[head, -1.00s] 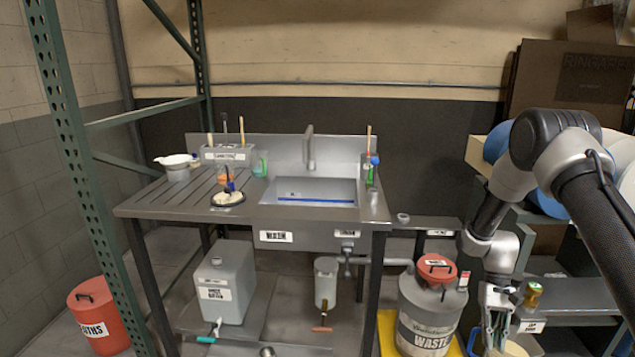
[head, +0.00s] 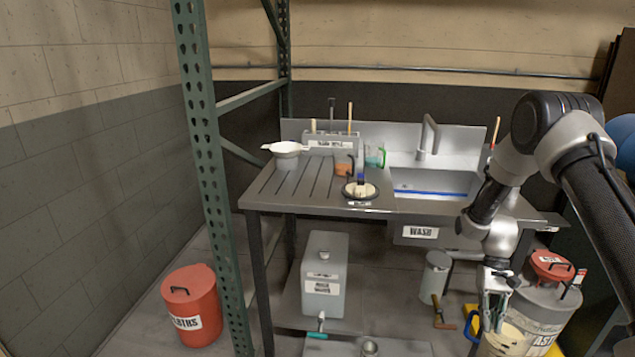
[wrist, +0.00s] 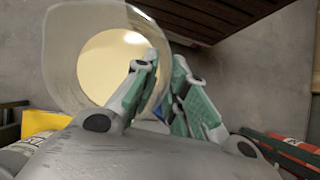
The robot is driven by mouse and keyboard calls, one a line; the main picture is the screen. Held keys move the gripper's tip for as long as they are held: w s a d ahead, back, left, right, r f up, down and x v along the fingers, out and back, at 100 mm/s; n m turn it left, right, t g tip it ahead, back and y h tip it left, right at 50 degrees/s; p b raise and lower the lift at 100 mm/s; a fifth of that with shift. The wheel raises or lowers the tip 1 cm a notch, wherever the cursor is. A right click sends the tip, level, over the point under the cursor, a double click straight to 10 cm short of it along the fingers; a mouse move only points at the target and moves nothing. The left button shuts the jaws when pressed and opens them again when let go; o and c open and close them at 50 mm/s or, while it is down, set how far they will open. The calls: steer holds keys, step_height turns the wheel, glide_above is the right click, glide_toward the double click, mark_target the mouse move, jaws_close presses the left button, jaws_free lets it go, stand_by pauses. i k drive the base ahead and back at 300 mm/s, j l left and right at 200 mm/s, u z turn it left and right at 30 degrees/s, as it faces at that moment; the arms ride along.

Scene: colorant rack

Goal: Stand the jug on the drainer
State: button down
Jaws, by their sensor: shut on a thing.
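The jug (wrist: 60,50) is a translucent, pale vessel with a cream inside, filling the upper left of the wrist view. In the head view the jug (head: 503,338) hangs low at the bottom right, partly cut off by the frame, with a blue handle (head: 469,326) on its left. My gripper (head: 494,308) is shut on the jug; it also shows in the wrist view (wrist: 165,75). The fingers hide the exact grip point. The drainer (head: 285,196) is the grooved left part of the metal sink bench, higher than the jug and left of it.
A green rack post (head: 205,180) rises left. A waste drum (head: 548,305) is near my gripper.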

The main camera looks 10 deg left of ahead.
mark_target(320, 193)
steer(key=j+u, duration=0.1)
steer(key=j, duration=2)
